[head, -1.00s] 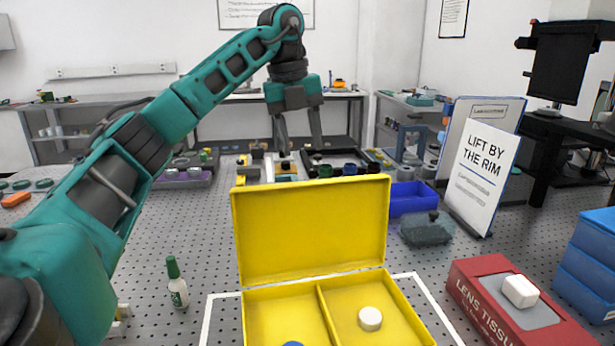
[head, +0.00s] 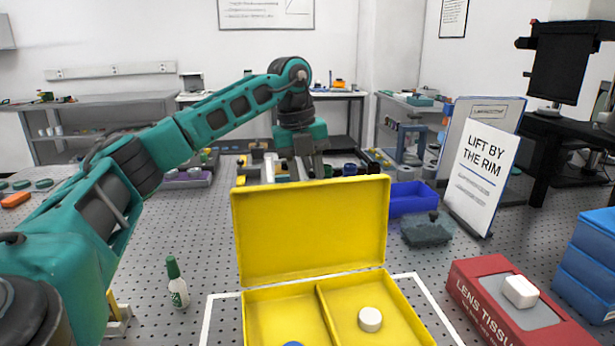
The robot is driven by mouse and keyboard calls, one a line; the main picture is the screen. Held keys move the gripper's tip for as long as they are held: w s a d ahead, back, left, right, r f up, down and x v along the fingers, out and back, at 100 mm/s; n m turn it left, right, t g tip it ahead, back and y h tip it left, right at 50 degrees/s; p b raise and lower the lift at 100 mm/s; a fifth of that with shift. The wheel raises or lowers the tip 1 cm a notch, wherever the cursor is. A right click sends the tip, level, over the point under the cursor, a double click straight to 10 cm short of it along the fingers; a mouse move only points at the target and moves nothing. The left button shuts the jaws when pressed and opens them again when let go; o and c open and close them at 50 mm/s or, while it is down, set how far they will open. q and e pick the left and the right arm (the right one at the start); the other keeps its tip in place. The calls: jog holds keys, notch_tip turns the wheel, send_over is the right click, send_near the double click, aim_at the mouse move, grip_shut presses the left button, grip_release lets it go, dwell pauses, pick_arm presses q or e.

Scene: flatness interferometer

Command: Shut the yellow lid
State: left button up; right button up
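The yellow lid (head: 312,230) stands upright, open, at the back of the yellow box (head: 258,318). The box has two compartments with a divider between them. A white round piece (head: 370,319) lies in the right compartment, and a blue piece (head: 293,344) shows at the bottom edge in the left one. My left gripper (head: 309,172) is behind the lid, near its top edge. Its fingers point down and their tips are hidden by the lid, so their opening is unclear. My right gripper is not in view.
A green-capped bottle (head: 177,284) stands left of the box. A red lens tissue box (head: 515,305) lies to the right, with blue boxes (head: 589,260) beyond. A sign (head: 482,178) and a blue bin (head: 407,199) stand behind right. White tape outlines the box's place.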

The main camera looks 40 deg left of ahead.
pick_arm(q)
grip_shut()
jog(key=shift+s+d, duration=0.1)
jog(key=shift+s, duration=0.05)
dwell(0.4)
